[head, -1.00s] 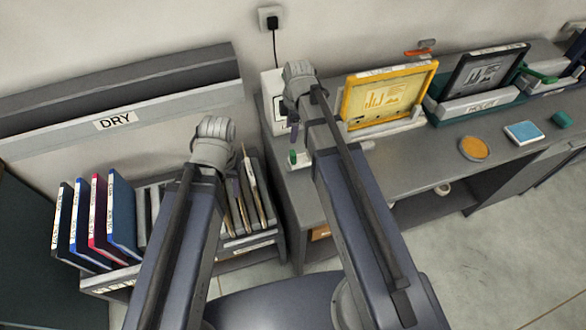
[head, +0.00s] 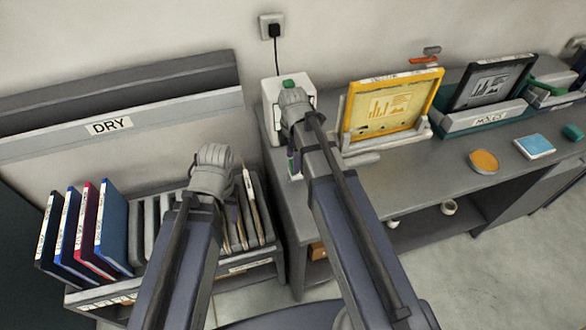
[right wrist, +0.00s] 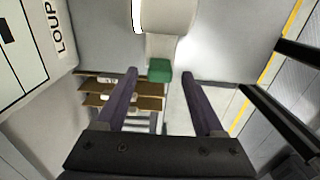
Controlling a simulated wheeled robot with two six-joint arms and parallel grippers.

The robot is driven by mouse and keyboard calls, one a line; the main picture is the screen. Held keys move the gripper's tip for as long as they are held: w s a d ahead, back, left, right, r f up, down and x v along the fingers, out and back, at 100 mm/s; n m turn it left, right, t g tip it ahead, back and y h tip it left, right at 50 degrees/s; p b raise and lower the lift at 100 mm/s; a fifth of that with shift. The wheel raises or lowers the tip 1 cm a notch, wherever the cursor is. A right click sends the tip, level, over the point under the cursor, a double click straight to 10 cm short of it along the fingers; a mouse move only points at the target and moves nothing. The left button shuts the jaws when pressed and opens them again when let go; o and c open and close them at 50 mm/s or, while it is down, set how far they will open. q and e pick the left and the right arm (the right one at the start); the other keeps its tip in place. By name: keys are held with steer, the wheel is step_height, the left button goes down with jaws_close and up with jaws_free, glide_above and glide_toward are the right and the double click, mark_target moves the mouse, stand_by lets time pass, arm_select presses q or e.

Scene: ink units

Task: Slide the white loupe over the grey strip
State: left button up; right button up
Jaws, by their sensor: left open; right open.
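A white piece with a green end, which looks like the loupe (right wrist: 165,22), lies ahead of my right gripper in the right wrist view. Its green end shows in the gap between the fingertips, and I see no contact. My right gripper (right wrist: 159,76) is open and empty. I cannot single out the grey strip with certainty.
A white box (head: 270,98) stands at the counter's left end. A yellow frame (head: 394,106) stands on a holder to the right, then a dark frame (head: 488,82). An orange disc (head: 484,161) and blue pad (head: 534,147) lie further right. The rack (head: 262,232) holds several upright panels.

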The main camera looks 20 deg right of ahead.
step_height(320, 180, down, 2)
steer(key=shift+f+b, duration=0.1)
steer(key=shift+b, duration=0.45)
steer(key=shift+c, duration=0.2)
jaws_close()
stand_by(0.9)
